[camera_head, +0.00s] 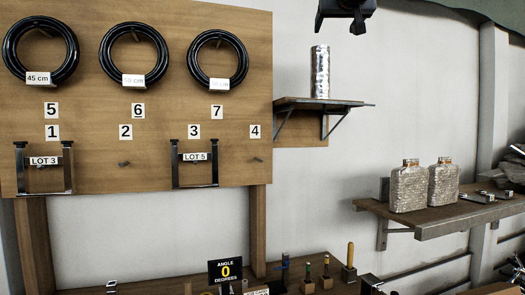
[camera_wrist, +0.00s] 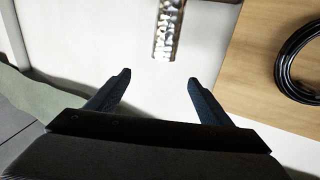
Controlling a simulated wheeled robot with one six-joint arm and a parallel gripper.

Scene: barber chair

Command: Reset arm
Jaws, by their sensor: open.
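My gripper (camera_wrist: 158,78) shows in the wrist view with its two dark fingers spread apart and nothing between them. In the head view a dark part of my arm hangs in from the top edge, right of centre, and its fingers cannot be made out there. A shiny silver cylinder (camera_head: 320,72) stands upright on a small wall shelf (camera_head: 345,102) below and left of that part. In the wrist view the cylinder (camera_wrist: 168,30) lies beyond the fingertips, apart from them.
A wooden board (camera_head: 90,110) at left holds black rings (camera_head: 134,54) and metal frames (camera_head: 43,167). Two textured bottles (camera_head: 410,187) stand on a right-hand shelf (camera_head: 450,218). Tools and an angle sign (camera_head: 225,271) are on a bench below. Bare wall lies between.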

